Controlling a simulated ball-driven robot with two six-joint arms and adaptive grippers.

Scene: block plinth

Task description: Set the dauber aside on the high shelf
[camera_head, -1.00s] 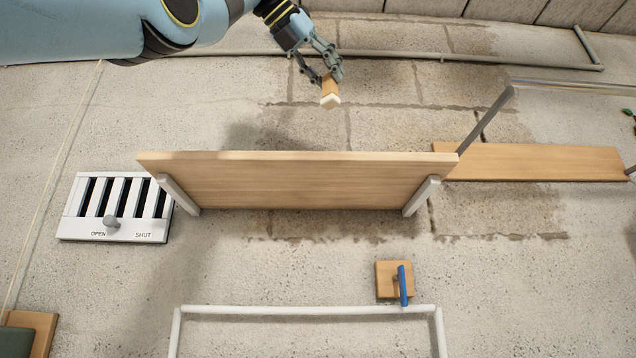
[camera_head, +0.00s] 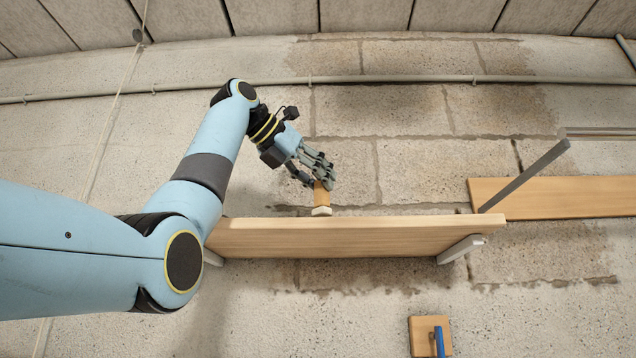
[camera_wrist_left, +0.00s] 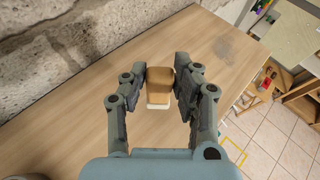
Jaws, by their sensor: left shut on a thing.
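The dauber (camera_head: 321,198) is a small wooden block with a pale pad at its lower end. My left gripper (camera_head: 318,183) is shut on it and holds it nearly upright at the shelf's top edge in the head view. The high shelf (camera_head: 350,237) is a wooden board on pale brackets. In the left wrist view the dauber (camera_wrist_left: 159,86) sits between the two fingers, over the wooden shelf top (camera_wrist_left: 90,130). I cannot tell whether the pad touches the board. My right gripper is not in view.
Another wooden shelf (camera_head: 560,197) with a grey strut is at the right. A small wooden block with a blue handle (camera_head: 439,340) is on the wall below. A pipe (camera_head: 400,79) runs along the wall above. The visible shelf top is largely clear in the wrist view.

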